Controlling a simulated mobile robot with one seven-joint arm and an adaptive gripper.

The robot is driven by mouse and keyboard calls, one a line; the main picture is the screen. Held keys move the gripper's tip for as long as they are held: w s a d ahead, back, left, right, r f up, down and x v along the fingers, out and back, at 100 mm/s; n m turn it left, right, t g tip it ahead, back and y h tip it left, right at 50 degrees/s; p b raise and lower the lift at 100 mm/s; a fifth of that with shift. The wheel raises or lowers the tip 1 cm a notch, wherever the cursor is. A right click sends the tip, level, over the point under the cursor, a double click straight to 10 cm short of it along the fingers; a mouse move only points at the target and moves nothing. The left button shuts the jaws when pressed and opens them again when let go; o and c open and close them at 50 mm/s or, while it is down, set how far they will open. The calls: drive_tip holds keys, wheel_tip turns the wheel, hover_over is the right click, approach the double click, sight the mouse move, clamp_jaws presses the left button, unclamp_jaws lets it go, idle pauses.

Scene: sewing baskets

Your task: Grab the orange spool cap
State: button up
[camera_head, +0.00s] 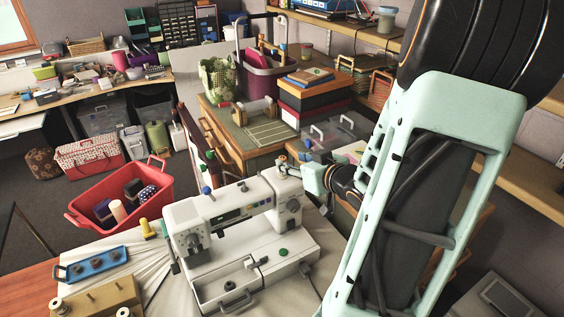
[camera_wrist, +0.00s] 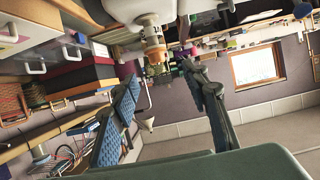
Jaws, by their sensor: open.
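In the wrist view, an orange-tan, ringed cylindrical piece (camera_wrist: 154,52), which looks like the spool cap, sits against a white body at the top. My gripper (camera_wrist: 160,75) is open in the same view, with one finger at each side below this piece and nothing held between the pads. The gap to it is hard to judge. In the head view, the white sewing machine (camera_head: 225,212) stands on the cloth-covered table. My arm reaches down from the upper right to the machine's far right end.
A red basket (camera_head: 140,190) with spools stands left of the machine. A blue tray (camera_head: 92,264) and a wooden spool block (camera_head: 95,297) lie at the front left. Behind the machine, a wooden desk (camera_head: 225,150) carries a purple bin (camera_head: 263,80) and stacked boxes.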

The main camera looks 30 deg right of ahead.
sight(283, 158)
drive_tip(key=shift+f+x, duration=0.1)
drive_tip(key=shift+x, duration=1.35)
drive_tip(key=shift+f+x, duration=0.15)
drive_tip(key=shift+x, duration=1.3)
drive_tip(key=shift+s+d+r, duration=0.1)
drive_tip(key=c, duration=0.8)
